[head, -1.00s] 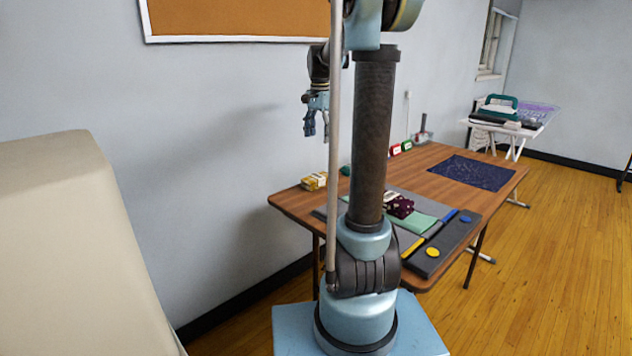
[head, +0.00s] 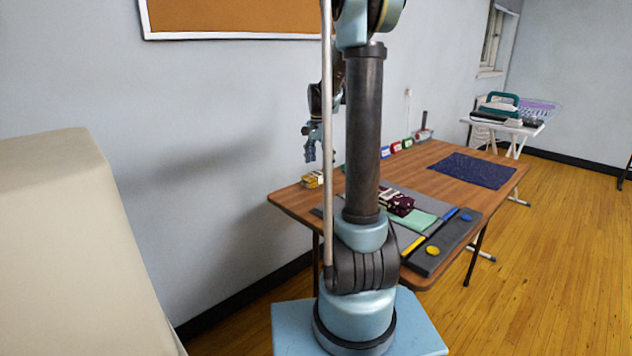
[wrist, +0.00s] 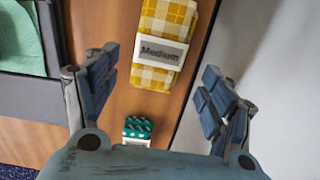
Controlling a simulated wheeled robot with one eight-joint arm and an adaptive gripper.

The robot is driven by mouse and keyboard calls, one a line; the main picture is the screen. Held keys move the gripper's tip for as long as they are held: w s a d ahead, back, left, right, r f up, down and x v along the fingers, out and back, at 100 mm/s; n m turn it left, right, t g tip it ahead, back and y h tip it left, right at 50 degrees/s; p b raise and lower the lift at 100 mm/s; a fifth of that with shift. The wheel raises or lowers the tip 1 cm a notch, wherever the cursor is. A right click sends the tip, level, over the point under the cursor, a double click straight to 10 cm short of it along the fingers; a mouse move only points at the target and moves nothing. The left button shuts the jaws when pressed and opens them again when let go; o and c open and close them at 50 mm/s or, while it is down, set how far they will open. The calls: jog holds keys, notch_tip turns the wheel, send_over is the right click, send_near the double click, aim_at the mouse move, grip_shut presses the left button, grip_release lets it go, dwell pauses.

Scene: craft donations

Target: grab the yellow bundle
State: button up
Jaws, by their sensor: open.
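The yellow bundle (wrist: 163,50) is a yellow and white checked cloth with a white band marked "Medium". It lies on the wooden table near its edge in the wrist view. In the head view the bundle (head: 312,180) sits at the table's left end. My gripper (wrist: 160,88) is open and empty, with its fingers to either side and below the bundle in the wrist picture. In the head view my gripper (head: 311,152) hangs above the bundle, apart from it. My arm partly hides the table there.
A green dotted bundle (wrist: 137,129) lies near the yellow one. A grey tray (wrist: 55,90) holds light green cloth (wrist: 22,40). A dark patterned cloth (head: 472,170) lies on the table (head: 420,160). The wall stands close behind the table.

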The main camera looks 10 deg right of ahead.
aim_at(319, 172)
jog(key=shift+s+f, duration=0.1)
jog(key=shift+f, duration=2.65)
jog(key=c, duration=1.2)
